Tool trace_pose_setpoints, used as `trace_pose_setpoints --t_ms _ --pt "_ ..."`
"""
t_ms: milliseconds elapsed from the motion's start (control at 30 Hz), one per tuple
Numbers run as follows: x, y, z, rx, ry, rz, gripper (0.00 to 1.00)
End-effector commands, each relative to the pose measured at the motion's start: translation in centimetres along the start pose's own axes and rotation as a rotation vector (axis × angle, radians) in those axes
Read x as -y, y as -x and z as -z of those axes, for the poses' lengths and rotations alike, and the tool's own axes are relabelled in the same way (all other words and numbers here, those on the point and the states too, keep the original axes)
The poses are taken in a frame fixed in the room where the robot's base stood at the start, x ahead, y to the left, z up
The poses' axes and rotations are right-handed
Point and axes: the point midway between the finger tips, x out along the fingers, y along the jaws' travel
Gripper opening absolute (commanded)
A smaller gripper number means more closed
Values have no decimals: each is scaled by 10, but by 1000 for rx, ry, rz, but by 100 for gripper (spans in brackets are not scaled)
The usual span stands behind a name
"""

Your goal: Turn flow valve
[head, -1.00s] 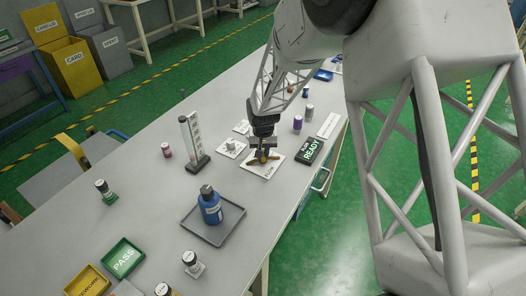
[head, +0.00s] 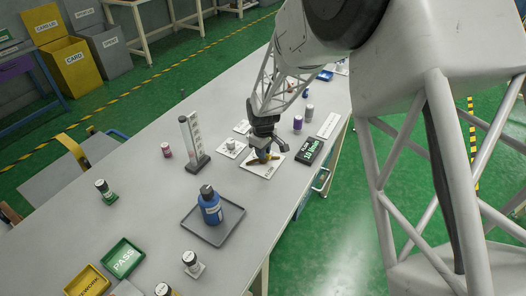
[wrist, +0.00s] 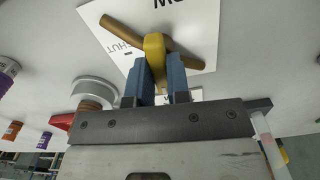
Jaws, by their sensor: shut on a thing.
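The flow valve has a yellow handle (wrist: 153,46) and a brown bar (wrist: 183,48) across it, on a white labelled plate (head: 268,172). In the wrist view the plate (wrist: 205,22) lies behind the valve, with part of its lettering visible. My gripper (wrist: 157,68) is shut on the yellow handle, with one blue finger on each side. In the head view my gripper (head: 264,155) is over the plate and hides much of the valve. A dark display (head: 311,152) right of the plate shows a green flow reading that seems to end in "l/min".
Left of the plate stand a small white-based fitting (head: 231,147) and an upright column (head: 192,142). A blue bottle (head: 210,207) stands on a grey tray (head: 186,228) nearer. Purple (head: 298,123) and grey (head: 309,111) containers stand behind the display.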

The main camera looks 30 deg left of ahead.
Motion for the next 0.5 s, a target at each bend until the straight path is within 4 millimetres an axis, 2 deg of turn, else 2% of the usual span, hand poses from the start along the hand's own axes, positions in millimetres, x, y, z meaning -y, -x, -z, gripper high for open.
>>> trace_pose_setpoints --t_ms 200,500 --pt "0 0 0 0 84 0 0" --pt "0 0 0 0 111 0 0"
